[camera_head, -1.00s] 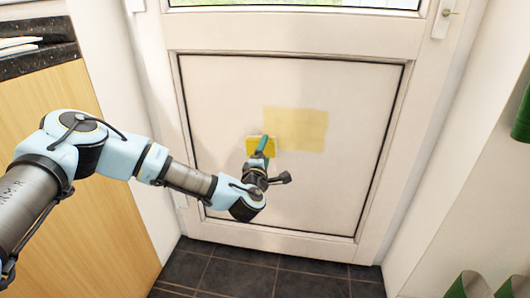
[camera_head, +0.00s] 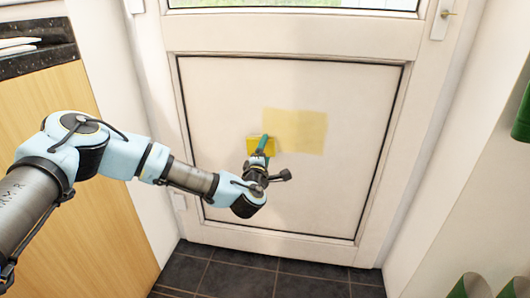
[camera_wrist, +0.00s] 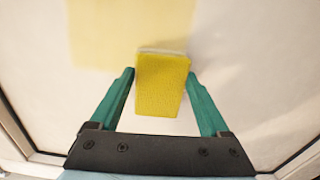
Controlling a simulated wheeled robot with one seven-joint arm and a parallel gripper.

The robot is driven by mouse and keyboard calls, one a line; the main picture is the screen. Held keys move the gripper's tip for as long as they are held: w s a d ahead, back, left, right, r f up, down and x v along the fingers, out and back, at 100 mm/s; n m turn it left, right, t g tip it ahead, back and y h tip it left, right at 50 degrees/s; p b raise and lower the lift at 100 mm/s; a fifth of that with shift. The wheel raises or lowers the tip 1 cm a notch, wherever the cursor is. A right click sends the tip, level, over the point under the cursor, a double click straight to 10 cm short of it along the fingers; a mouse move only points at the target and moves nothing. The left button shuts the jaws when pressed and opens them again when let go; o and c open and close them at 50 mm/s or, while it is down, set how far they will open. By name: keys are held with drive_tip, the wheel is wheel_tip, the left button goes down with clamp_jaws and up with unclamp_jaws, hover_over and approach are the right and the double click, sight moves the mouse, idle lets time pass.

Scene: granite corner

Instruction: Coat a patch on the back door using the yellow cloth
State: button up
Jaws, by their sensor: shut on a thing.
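The white back door (camera_head: 230,90) has a framed lower panel, and a pale yellow patch (camera_head: 305,130) shows on it right of centre. My gripper (camera_head: 262,148) is at the panel, at the patch's lower left. It is shut on the yellow cloth (camera_head: 254,145), a small thick block. In the wrist view the yellow cloth (camera_wrist: 162,85) sits between my green fingers and hides part of the door. The pale patch (camera_wrist: 110,30) lies at the upper left there. I cannot tell whether the cloth touches the door.
A wooden cabinet (camera_head: 75,190) with a dark granite top (camera_head: 45,52) stands at the left. Green objects (camera_head: 521,118) show at the right edge. The dark tiled floor (camera_head: 245,280) below the door is clear.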

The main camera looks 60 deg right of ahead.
drive_tip(key=shift+s+d+b, duration=0.15)
drive_tip(key=shift+s+d, duration=0.15)
drive_tip(key=shift+s, duration=0.65)
drive_tip(key=shift+s+d+b, duration=0.15)
drive_tip(key=shift+s+d, duration=0.15)
drive_tip(key=shift+s, duration=0.65)
drive_tip(key=shift+w+a+r, duration=0.1)
drive_tip(key=shift+w+a, duration=0.15)
drive_tip(key=shift+w, duration=0.8)
drive_tip(key=shift+w+a, duration=0.25)
drive_tip(key=shift+w, duration=0.75)
drive_tip(key=shift+a, duration=0.1)
drive_tip(key=shift+p+v, duration=0.85)
drive_tip(key=shift+v, duration=2.15)
drive_tip(key=shift+s, duration=0.15)
drive_tip(key=shift+p+v, duration=0.4)
drive_tip(key=shift+v, duration=1.05)
